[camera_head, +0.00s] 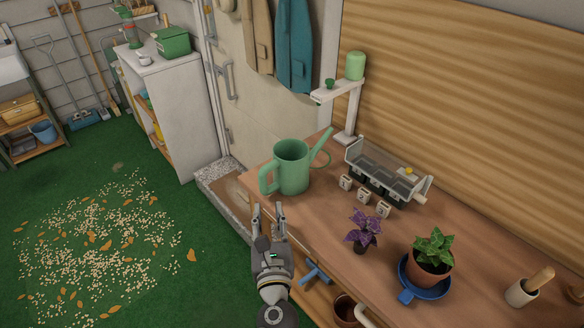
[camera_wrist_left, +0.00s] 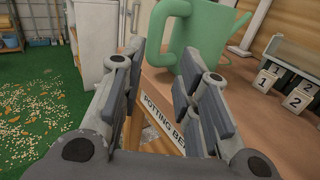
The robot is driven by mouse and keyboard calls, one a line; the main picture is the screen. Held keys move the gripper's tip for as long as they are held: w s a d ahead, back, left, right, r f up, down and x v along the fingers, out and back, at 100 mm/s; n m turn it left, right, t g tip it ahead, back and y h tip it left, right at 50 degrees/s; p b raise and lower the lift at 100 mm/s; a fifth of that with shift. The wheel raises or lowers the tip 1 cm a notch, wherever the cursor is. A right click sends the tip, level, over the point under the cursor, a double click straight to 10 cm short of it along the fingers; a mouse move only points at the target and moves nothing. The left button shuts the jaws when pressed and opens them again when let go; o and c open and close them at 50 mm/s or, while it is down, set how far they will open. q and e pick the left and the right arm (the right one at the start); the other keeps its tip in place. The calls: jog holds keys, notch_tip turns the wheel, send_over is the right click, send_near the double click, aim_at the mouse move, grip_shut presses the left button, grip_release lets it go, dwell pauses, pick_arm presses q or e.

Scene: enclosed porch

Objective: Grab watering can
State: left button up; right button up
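A green watering can (camera_head: 291,168) stands upright on the wooden potting bench (camera_head: 318,215), near its left end. Its handle faces left and its spout points right. My left gripper (camera_head: 268,212) is just in front of the bench's edge, below and nearer than the can, and apart from it. In the left wrist view the gripper (camera_wrist_left: 158,90) has its two fingers spread with nothing between them. The can (camera_wrist_left: 205,35) shows beyond the fingertips there, partly hidden by the right finger. My right gripper is in neither view.
Numbered blocks (camera_head: 363,197), a grey tray (camera_head: 385,178), a purple plant (camera_head: 362,232) and a potted plant on a blue saucer (camera_head: 430,262) stand right of the can. A white stand (camera_head: 347,110) is behind it. Green floor (camera_head: 150,290) lies open at left, with scattered debris.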

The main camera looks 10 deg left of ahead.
aim_at(263, 187)
pick_arm(q)
jog(key=p+x, duration=0.1)
jog(key=x, duration=0.4)
jog(key=shift+w+a, duration=0.1)
jog(key=shift+a, duration=0.05)
jog(key=shift+w+a+f+p, duration=0.1)
jog(key=shift+w+p, duration=0.1)
jog(key=shift+p, duration=0.1)
jog(key=shift+w+a, duration=0.1)
jog(key=shift+w, duration=0.15)
jog(key=p+x, duration=0.1)
jog(key=x, duration=0.1)
jog(key=p+x, duration=0.1)
jog(key=x, duration=0.1)
jog(key=shift+a, duration=0.25)
jog(key=shift+w, duration=0.25)
jog(key=shift+c, duration=0.4)
grip_shut()
